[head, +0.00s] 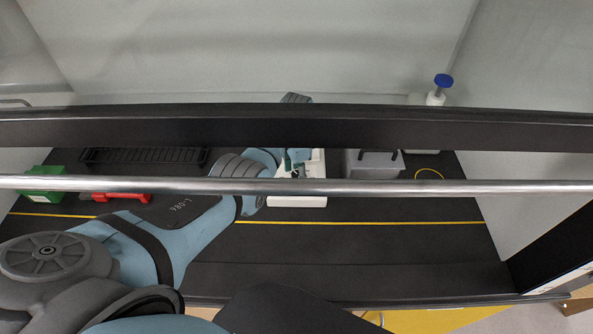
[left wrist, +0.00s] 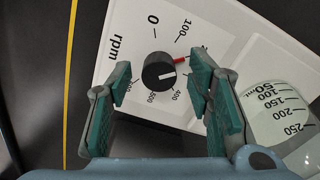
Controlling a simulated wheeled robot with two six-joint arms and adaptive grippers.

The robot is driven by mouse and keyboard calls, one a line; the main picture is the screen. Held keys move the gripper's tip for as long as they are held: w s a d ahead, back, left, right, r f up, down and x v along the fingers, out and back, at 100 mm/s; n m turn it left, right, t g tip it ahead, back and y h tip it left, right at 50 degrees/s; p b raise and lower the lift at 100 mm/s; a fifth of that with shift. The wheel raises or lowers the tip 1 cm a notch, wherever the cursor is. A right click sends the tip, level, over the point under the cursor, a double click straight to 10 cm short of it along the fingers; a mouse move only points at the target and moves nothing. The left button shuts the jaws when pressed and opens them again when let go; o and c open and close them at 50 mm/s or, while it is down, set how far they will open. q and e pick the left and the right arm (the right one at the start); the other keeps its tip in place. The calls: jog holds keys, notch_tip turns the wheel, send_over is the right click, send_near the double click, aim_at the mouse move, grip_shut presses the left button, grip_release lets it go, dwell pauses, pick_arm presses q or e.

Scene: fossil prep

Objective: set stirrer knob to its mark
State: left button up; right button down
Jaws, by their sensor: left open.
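The white stirrer (head: 297,202) stands on the dark bench, partly hidden by the rail and my left arm. In the left wrist view its panel (left wrist: 130,22) shows "rpm" and a number scale. The round black knob (left wrist: 155,70) has a white pointer line facing right in the picture. A red mark (left wrist: 181,60) is at the knob's upper right, and the pointer lies a little below it. My left gripper (left wrist: 160,82) is open, its green-padded fingers on either side of the knob with gaps visible; it also shows in the head view (head: 289,160). My right gripper is out of view.
A clear graduated beaker (left wrist: 278,110) is close to the right finger. A dark beam (head: 200,128) and a metal rail (head: 400,186) cross in front of the bench.

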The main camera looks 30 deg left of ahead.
aim_at(297, 174)
pick_arm(q)
jog(key=shift+r, duration=0.1)
notch_tip(297, 174, up, 12)
dwell(0.9)
